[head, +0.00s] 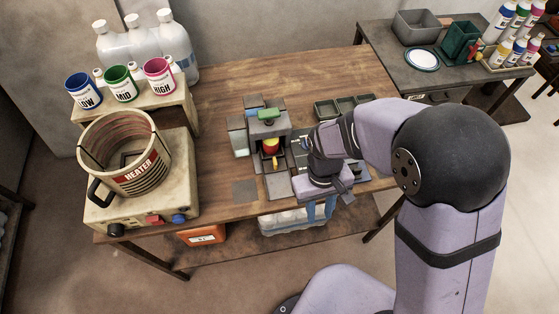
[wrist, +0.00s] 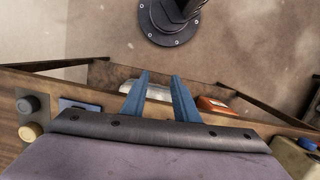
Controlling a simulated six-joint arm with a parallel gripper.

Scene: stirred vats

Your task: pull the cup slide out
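The cup slide (head: 275,162) shows in the head view as a small part low at the front of a grey press-like machine (head: 268,128) with a green top piece. A red and yellow cup (head: 270,147) sits inside the machine's opening above it. My gripper (head: 319,212) is to the right and nearer the table's front edge, apart from the slide, with blue fingers pointing toward the front. In the wrist view my gripper (wrist: 158,85) has its two fingers spread with nothing held between them. The slide is not recognisable in the wrist view.
A heater pot (head: 125,155) on a beige base stands at the left, with colored cups (head: 120,83) behind it. Grey trays (head: 343,105) lie behind my arm. An orange box (head: 202,235) sits below the tabletop.

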